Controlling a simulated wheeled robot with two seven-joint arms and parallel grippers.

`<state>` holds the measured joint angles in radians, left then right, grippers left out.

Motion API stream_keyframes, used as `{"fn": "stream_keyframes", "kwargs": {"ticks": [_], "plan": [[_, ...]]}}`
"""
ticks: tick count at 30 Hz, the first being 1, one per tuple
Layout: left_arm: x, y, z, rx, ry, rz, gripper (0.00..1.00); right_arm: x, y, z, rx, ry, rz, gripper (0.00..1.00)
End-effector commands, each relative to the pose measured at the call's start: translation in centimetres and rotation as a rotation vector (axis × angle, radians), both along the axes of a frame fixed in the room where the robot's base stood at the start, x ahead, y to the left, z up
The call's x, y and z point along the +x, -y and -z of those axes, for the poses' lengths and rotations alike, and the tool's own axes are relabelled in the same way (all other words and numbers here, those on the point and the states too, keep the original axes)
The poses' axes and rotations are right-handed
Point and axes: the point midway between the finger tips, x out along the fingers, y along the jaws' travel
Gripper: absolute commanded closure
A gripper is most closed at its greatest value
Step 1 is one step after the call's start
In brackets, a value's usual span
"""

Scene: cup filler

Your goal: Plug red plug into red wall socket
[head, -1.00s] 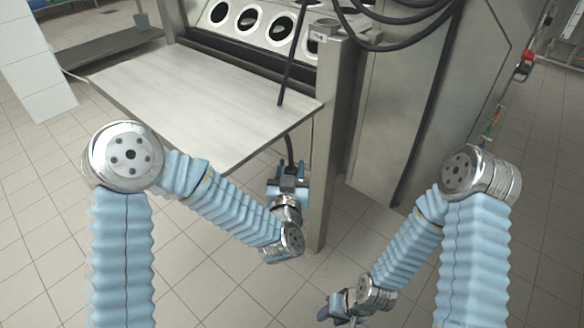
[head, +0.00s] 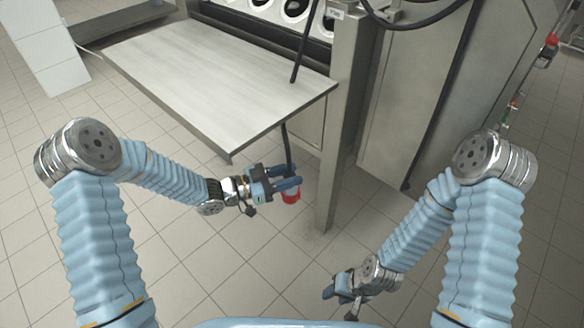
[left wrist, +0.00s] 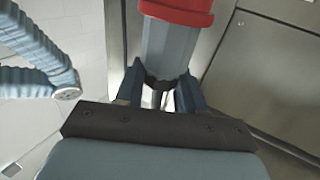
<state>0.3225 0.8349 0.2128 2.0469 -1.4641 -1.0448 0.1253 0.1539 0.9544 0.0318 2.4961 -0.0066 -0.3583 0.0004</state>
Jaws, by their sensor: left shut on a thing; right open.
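The red plug (head: 291,197) is in my left gripper (head: 290,178), below the front edge of the metal shelf. A black cable (head: 286,145) runs from it up behind the shelf. In the left wrist view the plug has a grey body and a wide red collar (left wrist: 176,10), and the two fingers (left wrist: 160,95) are closed about its near end. A small red fitting (head: 551,40) at the far upper right may be the red wall socket; it is too small to tell. My right gripper (head: 338,294) is open and empty, low over the floor.
The metal shelf (head: 205,70) juts out above and left of my left gripper. A steel post (head: 337,150) stands just right of the plug. Cabinet panels (head: 415,90) and a hanging black cable (head: 441,95) are further right. The tiled floor is clear in front.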

Motion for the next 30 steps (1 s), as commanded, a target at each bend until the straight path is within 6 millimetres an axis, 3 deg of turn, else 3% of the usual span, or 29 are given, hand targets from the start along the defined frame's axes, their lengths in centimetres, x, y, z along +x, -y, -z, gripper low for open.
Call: {"fn": "stream_keyframes", "kwargs": {"ticks": [10,23,26,30], "plan": [[-0.5,-0.7,1.9,-0.002,0.004,0.289,1.00,0.0,0.0,0.0,0.000,0.000,0.000,0.57],[-0.7,-1.0,2.1,-0.002,0.001,0.321,1.00,0.0,0.0,0.0,0.000,0.000,0.000,0.57],[-0.8,-2.4,2.3,-0.009,0.001,0.278,1.00,0.0,0.0,0.0,0.000,0.000,0.000,0.57],[-1.2,-7.2,2.9,-0.025,0.001,0.119,1.00,0.0,0.0,0.0,0.000,0.000,0.000,0.57]]}}
